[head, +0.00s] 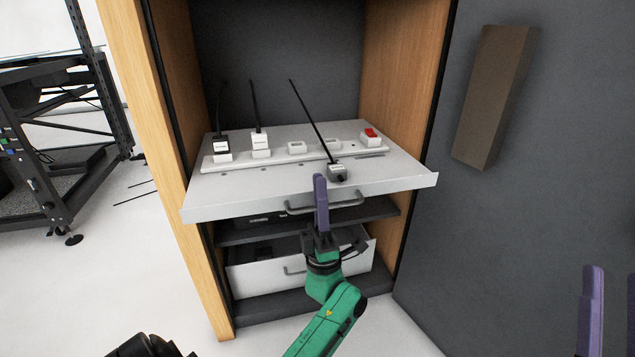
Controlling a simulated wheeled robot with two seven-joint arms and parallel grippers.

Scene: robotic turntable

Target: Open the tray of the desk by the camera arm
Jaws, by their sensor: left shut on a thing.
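The white tray (240,200) sticks out past the front of the wooden cabinet, so it stands partly open. A grey bar handle (352,208) runs along its front edge. The finger hides part of the handle and the tray's front.
On the tray lie a power strip (277,154) with plugs, cables and a red switch (370,133). A lower white drawer (255,280) with a handle sits below a dark shelf. An open dark door (560,200) stands at right. A black machine frame (45,120) stands at left.

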